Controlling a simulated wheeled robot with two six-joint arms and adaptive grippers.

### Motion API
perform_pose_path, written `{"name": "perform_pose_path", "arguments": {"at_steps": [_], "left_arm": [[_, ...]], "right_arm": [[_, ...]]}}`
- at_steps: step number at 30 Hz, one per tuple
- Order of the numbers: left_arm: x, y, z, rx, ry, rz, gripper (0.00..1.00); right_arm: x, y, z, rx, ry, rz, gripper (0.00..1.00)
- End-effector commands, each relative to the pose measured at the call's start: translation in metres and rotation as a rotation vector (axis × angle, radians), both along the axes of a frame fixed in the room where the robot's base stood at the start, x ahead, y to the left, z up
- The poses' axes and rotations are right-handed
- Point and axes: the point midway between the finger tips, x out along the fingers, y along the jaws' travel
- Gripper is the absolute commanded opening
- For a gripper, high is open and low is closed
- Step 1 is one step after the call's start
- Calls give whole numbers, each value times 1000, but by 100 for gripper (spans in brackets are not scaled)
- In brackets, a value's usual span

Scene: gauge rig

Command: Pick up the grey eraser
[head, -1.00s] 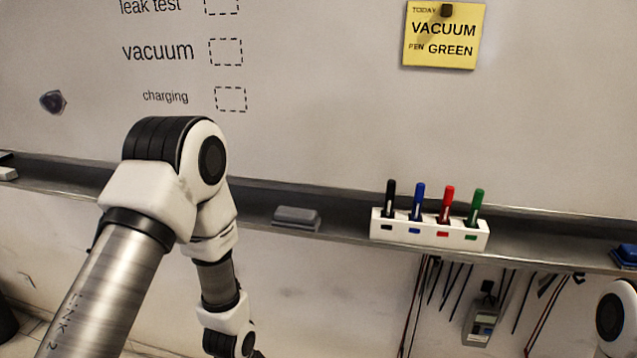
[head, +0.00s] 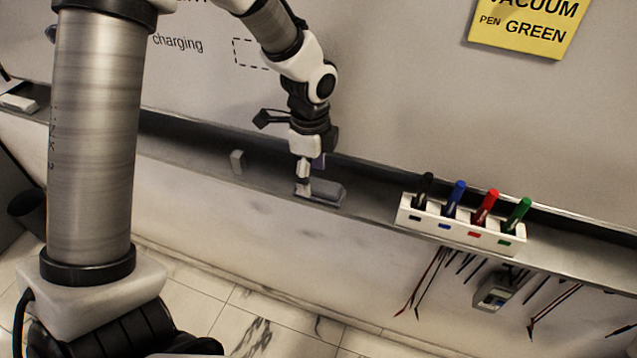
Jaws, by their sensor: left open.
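The grey eraser (head: 326,194) lies on the dark tray under the whiteboard, left of the marker holder. My left arm reaches over from the upper left, and my left gripper (head: 271,164) points down at the tray. It is open and empty. One light fingertip is just above the eraser's left end in the picture and covers a little of it. The other fingertip appears farther left, over bare tray. I cannot tell whether the near fingertip touches the eraser. My right gripper is not in view.
A white holder (head: 430,222) with black, blue, red and green markers stands on the tray right of the eraser. A yellow note (head: 528,25) is on the board above. A meter (head: 496,292) and cables hang below. A white item (head: 18,104) lies at the tray's left end.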

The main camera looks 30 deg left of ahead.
Motion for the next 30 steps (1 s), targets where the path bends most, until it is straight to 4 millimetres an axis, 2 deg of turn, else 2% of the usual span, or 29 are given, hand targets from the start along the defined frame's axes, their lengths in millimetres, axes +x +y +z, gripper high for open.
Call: {"name": "perform_pose_path", "arguments": {"at_steps": [4,10,11,15,16,26,30], "left_arm": [[-1,0,-19,0,4,0,69],[0,0,-22,0,1,1,69],[0,0,-22,0,1,1,62],[0,0,-22,0,1,1,12],[0,0,-22,0,1,1,4],[0,0,-22,0,2,1,4],[0,0,-16,0,-1,1,3]], "right_arm": [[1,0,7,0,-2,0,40],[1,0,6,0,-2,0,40],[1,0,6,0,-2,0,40],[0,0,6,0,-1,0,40],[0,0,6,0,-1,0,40],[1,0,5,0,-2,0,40],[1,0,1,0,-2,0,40]]}}
